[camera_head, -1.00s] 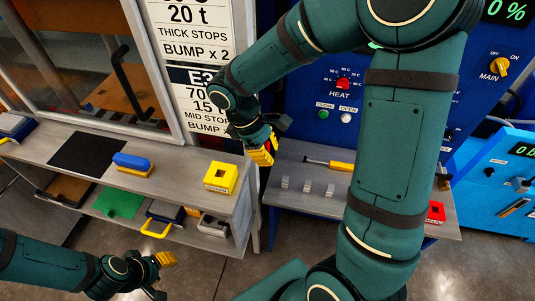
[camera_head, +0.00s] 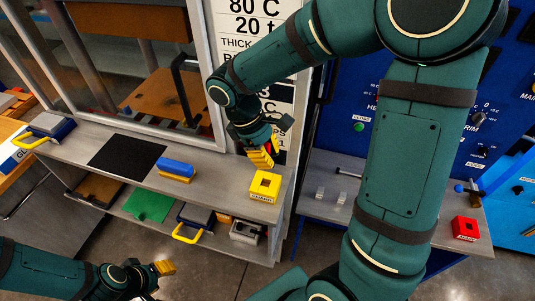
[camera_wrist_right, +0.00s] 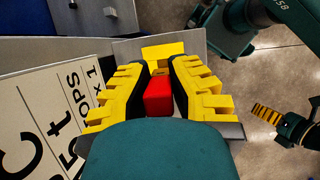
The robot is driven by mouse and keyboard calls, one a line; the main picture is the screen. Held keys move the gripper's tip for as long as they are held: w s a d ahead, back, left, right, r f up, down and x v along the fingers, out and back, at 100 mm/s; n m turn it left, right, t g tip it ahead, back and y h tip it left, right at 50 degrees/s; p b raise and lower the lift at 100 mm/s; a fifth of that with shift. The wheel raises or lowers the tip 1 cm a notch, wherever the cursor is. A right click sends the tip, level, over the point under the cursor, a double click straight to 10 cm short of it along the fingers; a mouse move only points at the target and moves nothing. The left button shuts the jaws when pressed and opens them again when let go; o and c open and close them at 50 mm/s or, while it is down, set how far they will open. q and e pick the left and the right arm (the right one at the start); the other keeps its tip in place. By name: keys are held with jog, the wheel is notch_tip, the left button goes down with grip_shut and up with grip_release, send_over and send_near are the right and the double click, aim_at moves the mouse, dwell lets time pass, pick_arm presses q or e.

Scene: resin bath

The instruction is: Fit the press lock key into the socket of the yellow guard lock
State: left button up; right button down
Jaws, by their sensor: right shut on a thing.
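The yellow guard lock (camera_head: 265,187) is a block with a dark square socket on top, at the right end of the grey shelf. My right gripper (camera_head: 262,157) points down, just behind and above the lock, apart from it. In the right wrist view, its yellow ribbed fingers (camera_wrist_right: 158,92) are shut on the red press lock key (camera_wrist_right: 158,98). The lock's yellow top (camera_wrist_right: 163,50) shows just past the fingertips; the key's far end and most of the socket are hidden. My left gripper (camera_head: 165,268) hangs low at the left, away from the lock; its finger gap is unclear.
A blue-and-yellow block (camera_head: 177,170) and a black mat (camera_head: 127,157) lie on the shelf left of the lock. A sign panel (camera_head: 285,95) stands behind the right gripper. A red lock block (camera_head: 466,229) sits on the right bench. The shelf around the yellow lock is clear.

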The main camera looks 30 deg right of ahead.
jog(key=b, duration=0.4)
send_over(271, 184)
jog(key=shift+w+a+f, duration=0.15)
jog(key=shift+w+f, duration=0.05)
jog(key=shift+f, duration=1.25)
jog(key=shift+w+a+f, duration=0.1)
jog(key=shift+w+f, duration=0.05)
jog(key=shift+f, duration=1.3)
jog(key=shift+f+b, duration=1.1)
jog(key=shift+f, duration=0.55)
jog(key=c, duration=1)
grip_release()
jog(key=v, duration=1.2)
